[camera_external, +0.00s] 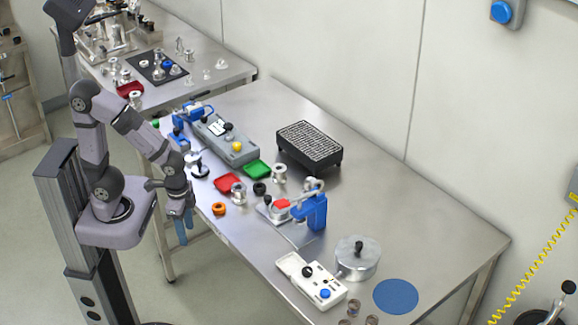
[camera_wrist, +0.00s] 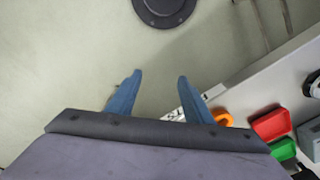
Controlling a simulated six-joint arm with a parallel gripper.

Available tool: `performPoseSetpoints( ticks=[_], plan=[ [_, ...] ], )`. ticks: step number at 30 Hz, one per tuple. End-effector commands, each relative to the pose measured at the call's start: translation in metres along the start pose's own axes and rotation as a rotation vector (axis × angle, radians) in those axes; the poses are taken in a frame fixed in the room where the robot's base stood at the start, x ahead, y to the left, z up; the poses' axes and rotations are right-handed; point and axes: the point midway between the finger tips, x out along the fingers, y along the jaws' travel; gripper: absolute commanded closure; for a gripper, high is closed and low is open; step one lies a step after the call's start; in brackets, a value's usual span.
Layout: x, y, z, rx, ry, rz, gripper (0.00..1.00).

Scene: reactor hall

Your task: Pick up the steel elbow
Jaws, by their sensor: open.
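I cannot tell for sure which piece is the steel elbow. Two small steel fittings stand on the near table: one (camera_external: 238,193) beside the red tray, another (camera_external: 279,174) right of the green tray. More small steel fittings (camera_external: 189,55) stand on the far table. My gripper (camera_external: 181,238) hangs fingers down, just off the near table's left edge, apart from all of these. In the wrist view my gripper (camera_wrist: 160,76) has its two blue fingers spread with only floor between them. No steel fitting shows clearly there.
Near table (camera_external: 440,255) holds an orange ring (camera_external: 218,208), red tray (camera_external: 227,183), green tray (camera_external: 257,169), blue clamp fixture (camera_external: 312,212), black block (camera_external: 310,145), steel pot (camera_external: 357,262), white control box (camera_external: 312,281) and blue disc (camera_external: 396,296). Its right end is mostly clear.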

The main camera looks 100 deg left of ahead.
Motion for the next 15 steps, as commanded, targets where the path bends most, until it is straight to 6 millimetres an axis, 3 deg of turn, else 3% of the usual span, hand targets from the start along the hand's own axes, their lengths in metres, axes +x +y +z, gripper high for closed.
performPoseSetpoints(
  ticks=[5, 11, 15],
  plan=[
    [-0.002, -0.034, -0.043, 0.058, 0.128, -0.078, 0.54],
    [-0.027, -0.109, -0.132, 0.240, 0.397, -0.268, 0.54],
    [-0.061, -0.162, -0.196, 0.447, 0.602, -0.434, 0.54]
  ],
)
